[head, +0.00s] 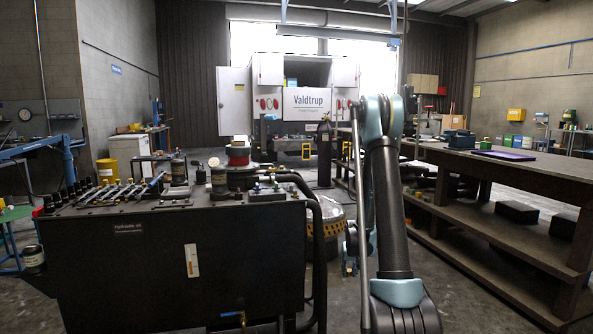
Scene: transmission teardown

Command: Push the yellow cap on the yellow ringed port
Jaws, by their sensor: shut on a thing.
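My gripper (349,264) shows only in part, low behind my own arm. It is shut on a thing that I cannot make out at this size. A large round dark housing (331,228) with a band of small yellowish marks stands low on the floor, just left of my gripper and partly behind the bench and hoses. I cannot make out the yellow cap or the yellow ringed port. My arm hides part of that area.
A black hydraulic bench (170,262) with levers and fittings fills the left front, with black hoses (318,235) at its right end. A long wooden workbench (510,165) with a lower shelf stands on the right. Some floor is free before the workbench.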

